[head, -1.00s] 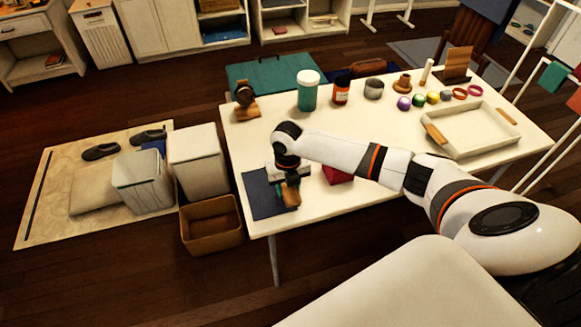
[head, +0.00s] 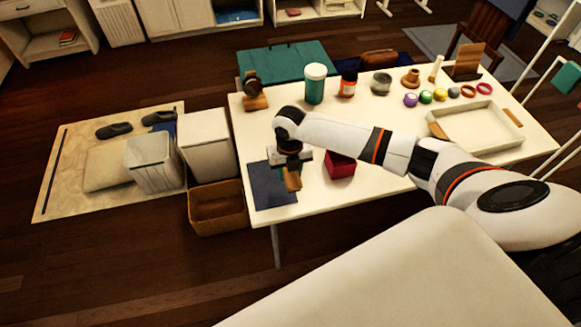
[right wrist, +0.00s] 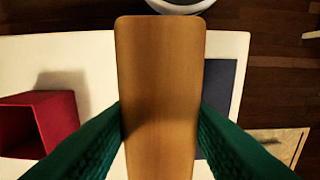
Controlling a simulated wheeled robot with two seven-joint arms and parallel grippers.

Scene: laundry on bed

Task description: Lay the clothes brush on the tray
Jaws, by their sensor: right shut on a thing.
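The clothes brush (head: 292,180) shows as a wooden block held in my right gripper (head: 291,168), over the right part of the dark blue mat on the table. In the right wrist view its flat wooden face (right wrist: 160,90) lies between the two green fingers, which press on its sides. Its bristles are hidden. The tray (head: 478,126) is white with wooden handles, lies at the table's right end and looks empty. It is well apart from my right gripper. My left gripper is out of view.
A red open box (head: 340,166) stands just right of my right gripper. The blue mat (head: 266,190) lies at the table's left front corner. A teal jar (head: 314,88), an orange bottle (head: 348,86), a tin (head: 381,84) and several coloured balls and rings line the back.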

